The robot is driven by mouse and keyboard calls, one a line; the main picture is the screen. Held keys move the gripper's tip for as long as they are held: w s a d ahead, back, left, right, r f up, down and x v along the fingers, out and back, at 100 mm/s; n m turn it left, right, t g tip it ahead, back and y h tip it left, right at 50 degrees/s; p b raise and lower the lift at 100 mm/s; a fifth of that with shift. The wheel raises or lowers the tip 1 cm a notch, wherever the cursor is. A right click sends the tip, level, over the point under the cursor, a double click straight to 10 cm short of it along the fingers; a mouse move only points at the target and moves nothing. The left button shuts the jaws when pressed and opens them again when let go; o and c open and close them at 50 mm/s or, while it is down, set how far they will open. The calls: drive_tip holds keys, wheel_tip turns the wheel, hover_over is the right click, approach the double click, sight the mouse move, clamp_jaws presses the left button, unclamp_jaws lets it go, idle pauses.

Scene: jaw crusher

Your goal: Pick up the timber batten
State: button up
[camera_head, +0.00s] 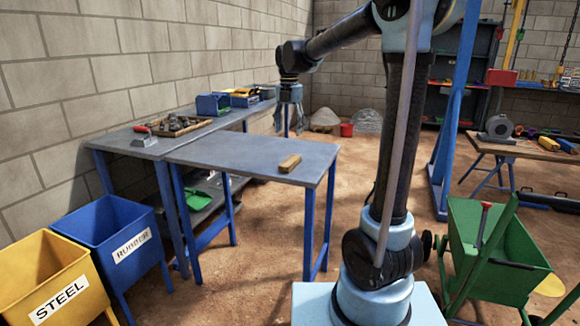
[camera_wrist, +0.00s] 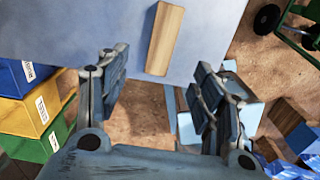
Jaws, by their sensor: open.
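The timber batten (camera_head: 290,163) is a short, light brown wooden block. It lies flat on the grey top of a blue-legged table (camera_head: 230,155), near its right end. In the wrist view the batten (camera_wrist: 165,38) lies lengthwise, ahead of and between the two fingers, apart from them. My gripper (camera_head: 289,118) hangs from the arm above the far side of the table, pointing down, and is empty. In the wrist view my gripper (camera_wrist: 160,95) has its fingers spread wide, with the floor showing between them. Nothing hides the batten.
A longer bench (camera_head: 130,140) along the wall holds a tray of parts (camera_head: 175,125), a trowel-like tool and blue bins (camera_head: 212,104). A blue "RUBBER" bin (camera_head: 110,240) and yellow "STEEL" bin (camera_head: 50,280) stand at left. A green cart (camera_head: 490,245) is at right. The tabletop around the batten is clear.

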hover_over(290, 160)
wheel_tip(290, 160, down, 7)
drive_tip(key=shift+a+f, duration=0.1)
drive_tip(key=shift+d+f, duration=0.2)
drive_tip(key=shift+f, duration=2.45)
drive_tip(key=c, duration=1.2)
